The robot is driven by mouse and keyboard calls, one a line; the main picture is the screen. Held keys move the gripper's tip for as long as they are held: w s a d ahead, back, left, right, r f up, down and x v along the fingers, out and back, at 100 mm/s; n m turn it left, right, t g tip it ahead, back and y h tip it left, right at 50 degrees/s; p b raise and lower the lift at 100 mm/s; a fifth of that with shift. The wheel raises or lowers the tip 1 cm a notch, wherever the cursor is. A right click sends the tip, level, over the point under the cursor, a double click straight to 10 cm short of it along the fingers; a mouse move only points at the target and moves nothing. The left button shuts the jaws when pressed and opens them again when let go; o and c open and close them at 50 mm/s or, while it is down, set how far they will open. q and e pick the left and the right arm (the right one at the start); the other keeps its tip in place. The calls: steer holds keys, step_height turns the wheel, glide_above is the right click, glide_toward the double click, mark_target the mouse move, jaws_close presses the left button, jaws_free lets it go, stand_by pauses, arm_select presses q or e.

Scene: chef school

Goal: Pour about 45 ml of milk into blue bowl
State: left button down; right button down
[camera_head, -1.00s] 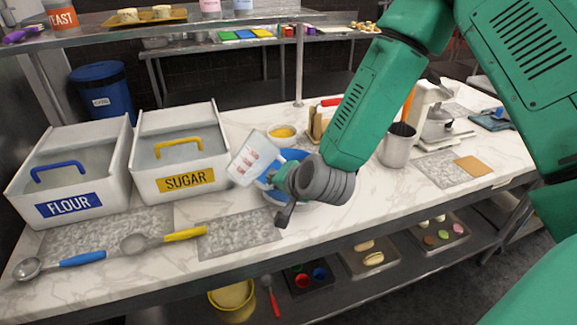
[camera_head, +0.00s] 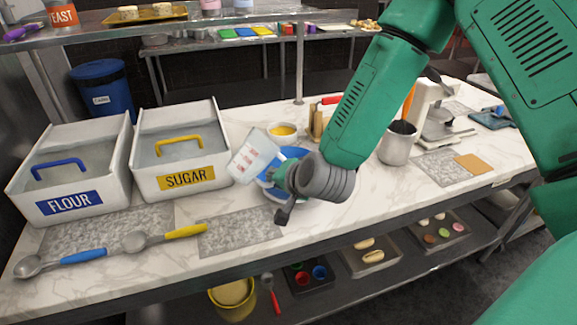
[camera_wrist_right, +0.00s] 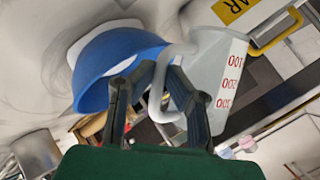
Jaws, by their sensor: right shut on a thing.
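A clear measuring cup (camera_head: 253,155) with red markings is held tilted in front of the blue bowl. It also shows in the wrist view (camera_wrist_right: 222,60), with red numbers on its side. My right gripper (camera_head: 280,182) is shut on the cup's handle; its fingers show in the wrist view (camera_wrist_right: 158,85). The blue bowl (camera_head: 297,153) sits on the marble counter, partly hidden by the cup and my right gripper. It also shows in the wrist view (camera_wrist_right: 112,58) close beside the cup. I cannot make out any milk in the cup or bowl. My left gripper is not in view.
The flour bin (camera_head: 112,190) and sugar bin (camera_head: 150,183) stand to the left. Two measuring spoons, one blue-handled (camera_head: 82,257) and one yellow-handled (camera_head: 185,232), lie in front. A small yellow bowl (camera_head: 283,139) stands behind, and a metal container (camera_head: 396,146) to the right.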

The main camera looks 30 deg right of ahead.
stand_by(0.8)
steer(key=a+n+h+p, duration=0.1)
steer(key=h, duration=0.1)
steer(key=r+n+h+p, duration=0.1)
steer(key=n+h+p, duration=0.1)
steer(key=h, duration=0.1)
steer(key=a+r+n+h+p, duration=0.1)
steer(key=h+p, duration=0.1)
steer(key=shift+w+a+r+n+t, duration=0.15)
steer(key=shift+a+r+n+t, duration=0.15)
steer(key=shift+a+t, duration=0.1)
steer(key=shift+f+h, duration=0.1)
steer(key=shift+h, duration=0.2)
